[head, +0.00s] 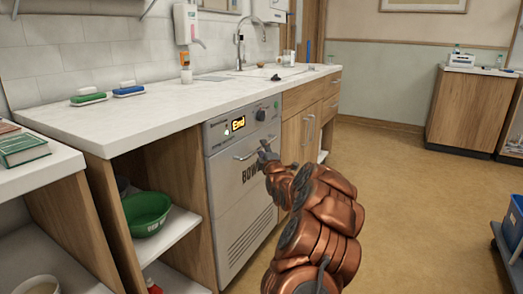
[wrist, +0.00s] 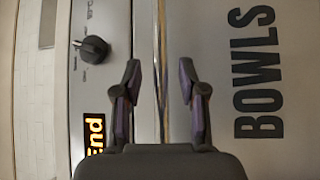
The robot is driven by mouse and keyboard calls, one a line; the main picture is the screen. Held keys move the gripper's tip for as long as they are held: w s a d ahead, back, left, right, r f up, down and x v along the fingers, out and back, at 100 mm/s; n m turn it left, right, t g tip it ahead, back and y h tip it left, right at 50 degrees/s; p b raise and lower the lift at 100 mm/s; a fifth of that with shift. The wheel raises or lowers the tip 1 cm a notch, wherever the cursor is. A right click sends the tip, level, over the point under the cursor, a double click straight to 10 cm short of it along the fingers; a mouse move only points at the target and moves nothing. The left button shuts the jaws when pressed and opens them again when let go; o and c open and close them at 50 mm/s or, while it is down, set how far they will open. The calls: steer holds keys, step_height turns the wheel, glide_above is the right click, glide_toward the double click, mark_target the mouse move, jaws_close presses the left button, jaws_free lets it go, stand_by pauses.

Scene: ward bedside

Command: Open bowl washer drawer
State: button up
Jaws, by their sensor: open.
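The bowl washer (head: 240,195) is a grey unit under the white counter, with "BOWLS" lettering on its front. Its drawer front looks closed. A lit "End" display (head: 238,124) and a dark knob (head: 261,115) sit on its top panel. A bar handle (head: 246,154) runs across just below the panel. My gripper (head: 264,150) is at the right end of that handle in the head view. In the wrist view my gripper (wrist: 160,85) is open, its two fingers on either side of the handle bar (wrist: 160,40). I cannot tell whether they touch it.
A green bowl (head: 146,213) stands on an open shelf left of the washer. Green and blue brushes (head: 128,89) lie on the counter (head: 150,112). Wooden cupboards (head: 300,130) adjoin the washer on the right. The floor (head: 400,200) in front is clear; a blue cart (head: 512,225) stands far right.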

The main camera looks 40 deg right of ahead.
steer(key=shift+x, duration=1.05)
steer(key=shift+w+f, duration=0.1)
jaws_close()
